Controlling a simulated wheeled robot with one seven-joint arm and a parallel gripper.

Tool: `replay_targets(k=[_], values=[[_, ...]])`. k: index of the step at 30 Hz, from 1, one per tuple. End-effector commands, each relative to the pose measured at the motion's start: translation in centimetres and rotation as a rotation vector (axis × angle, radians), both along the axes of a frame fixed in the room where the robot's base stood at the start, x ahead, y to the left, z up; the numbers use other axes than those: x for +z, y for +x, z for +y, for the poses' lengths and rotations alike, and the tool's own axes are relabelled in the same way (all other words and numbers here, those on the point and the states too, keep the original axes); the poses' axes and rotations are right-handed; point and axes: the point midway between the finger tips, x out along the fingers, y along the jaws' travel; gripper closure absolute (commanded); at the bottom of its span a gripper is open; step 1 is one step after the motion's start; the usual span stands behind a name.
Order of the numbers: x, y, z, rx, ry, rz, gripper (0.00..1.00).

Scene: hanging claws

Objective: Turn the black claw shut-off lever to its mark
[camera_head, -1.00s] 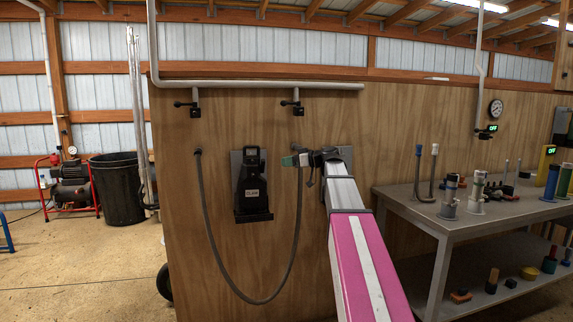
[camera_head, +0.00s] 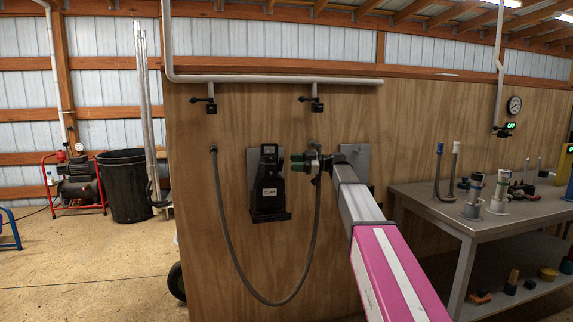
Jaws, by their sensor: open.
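The black claw unit (camera_head: 269,184), with a pale label, is upright against a grey plate on the wooden wall. A grey hose (camera_head: 240,267) hangs in a loop beside it. My gripper (camera_head: 297,163) is open, its green fingertips pointing left, just right of the claw's upper part. I cannot tell whether it touches the claw. No lever or mark can be made out on the claw at this size. Two small black valves with handles hang from the pipe above, one at left (camera_head: 211,104) and one at right (camera_head: 316,104). My gripper and wrist hide part of the hose's right end.
A pale pipe (camera_head: 270,81) runs along the wall's top. A grey bench (camera_head: 430,205) with several fittings stands at right, and a black bin (camera_head: 125,188) and compressor (camera_head: 77,185) at left. The floor at left is largely clear.

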Motion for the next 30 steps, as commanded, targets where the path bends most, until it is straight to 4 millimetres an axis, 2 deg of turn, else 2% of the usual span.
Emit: replay_targets(k=[3, 9, 20, 21, 25, 30], values=[[0.0, -0.1, 1.9, 0.001, 0.000, 0.000, 0.49], [0.0, -0.1, 3.8, -0.001, 0.000, 0.001, 0.49], [0.0, -0.2, 4.3, -0.001, 0.000, 0.001, 0.49], [0.0, -0.2, 4.3, -0.001, 0.000, 0.001, 0.56], [0.0, -0.2, 4.3, -0.001, 0.000, 0.001, 0.97], [0.0, -0.1, 4.3, -0.001, -0.002, 0.009, 0.97]])
